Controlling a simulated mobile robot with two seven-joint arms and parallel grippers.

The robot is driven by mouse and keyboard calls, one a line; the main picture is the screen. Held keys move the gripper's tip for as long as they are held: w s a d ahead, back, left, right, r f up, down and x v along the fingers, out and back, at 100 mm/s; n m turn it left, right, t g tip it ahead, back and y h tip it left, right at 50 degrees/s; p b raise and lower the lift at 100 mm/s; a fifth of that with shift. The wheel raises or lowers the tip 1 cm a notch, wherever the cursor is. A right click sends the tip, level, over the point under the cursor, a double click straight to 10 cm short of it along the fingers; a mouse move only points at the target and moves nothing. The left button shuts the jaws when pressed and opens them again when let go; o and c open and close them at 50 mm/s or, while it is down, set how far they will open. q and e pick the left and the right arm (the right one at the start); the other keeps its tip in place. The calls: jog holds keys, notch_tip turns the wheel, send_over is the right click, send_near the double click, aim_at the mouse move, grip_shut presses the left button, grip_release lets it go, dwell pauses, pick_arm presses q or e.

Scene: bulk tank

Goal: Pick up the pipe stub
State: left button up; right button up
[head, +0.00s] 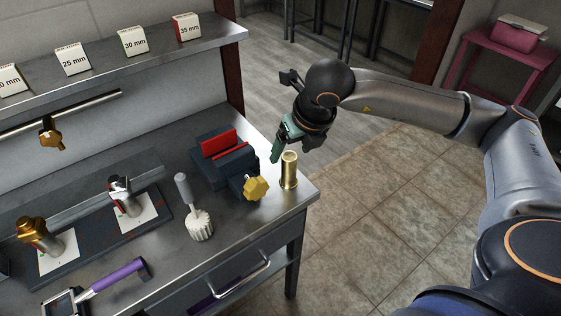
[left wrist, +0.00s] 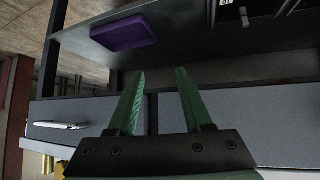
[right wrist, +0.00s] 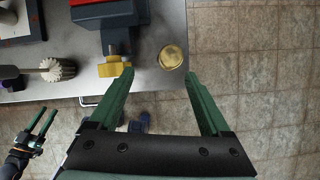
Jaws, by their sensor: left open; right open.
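The brass pipe stub (head: 289,170) stands upright near the bench's right corner in the head view. In the right wrist view its round top (right wrist: 171,57) lies just beyond my fingertips, between their lines and nearer the right finger. My right gripper (head: 283,150) is open and empty, above and behind the stub; in the right wrist view its fingers (right wrist: 159,73) are spread apart. My left gripper (left wrist: 160,72) is open and empty, facing the bench front and lower shelf. It also shows at the left of the right wrist view (right wrist: 44,120).
A vise (head: 225,160) with red jaws and a yellow knob (head: 256,187) stands close left of the stub. The bench edge is close; tiled floor (head: 380,200) lies open to the right.

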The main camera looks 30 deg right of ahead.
aim_at(290, 157)
jog(key=shift+w+d+f+h, duration=0.15)
jog(key=shift+w+d, duration=0.1)
jog(key=shift+d, duration=0.15)
jog(key=shift+w+d+f+h, duration=0.1)
jog(key=shift+w+d+h, duration=0.1)
jog(key=shift+d, duration=0.15)
jog(key=x, duration=0.5)
jog(key=shift+a+f+p, duration=0.1)
jog(key=shift+f+p, duration=0.1)
jog(key=shift+p, duration=0.2)
jog(key=shift+p+x, duration=0.55)
jog(key=shift+x, duration=2.35)
jog(key=shift+s, duration=0.15)
grip_shut()
